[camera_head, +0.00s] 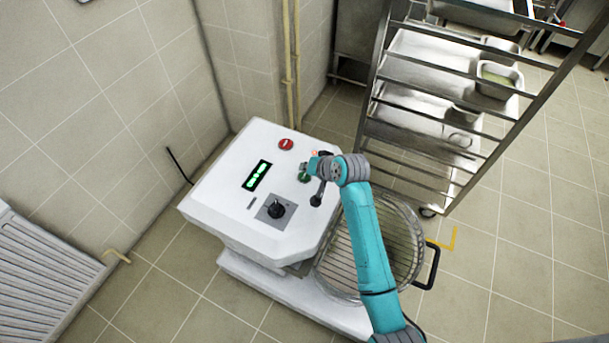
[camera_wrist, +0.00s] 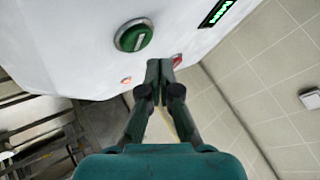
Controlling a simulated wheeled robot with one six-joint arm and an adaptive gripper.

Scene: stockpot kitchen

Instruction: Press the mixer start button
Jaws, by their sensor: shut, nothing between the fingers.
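The white mixer (camera_head: 225,190) stands against the tiled wall, its panel facing up in the head view. Its green button (camera_head: 304,177) is partly covered by my gripper (camera_head: 311,165) there, but shows whole in the wrist view (camera_wrist: 133,36). The red button (camera_head: 286,144) is clear in the head view; in the wrist view it (camera_wrist: 178,61) is partly hidden behind my fingertips. My gripper (camera_wrist: 160,65) is shut and empty. In the wrist view its tips are below and right of the green button, not over it. I cannot tell whether they touch the panel.
The panel also has a lit green display (camera_head: 257,175) and a black knob (camera_head: 276,210). A wire bowl guard (camera_head: 405,225) is beneath my arm. A metal rack (camera_head: 455,190) with trays stands to the right. A radiator (camera_head: 45,270) is at lower left.

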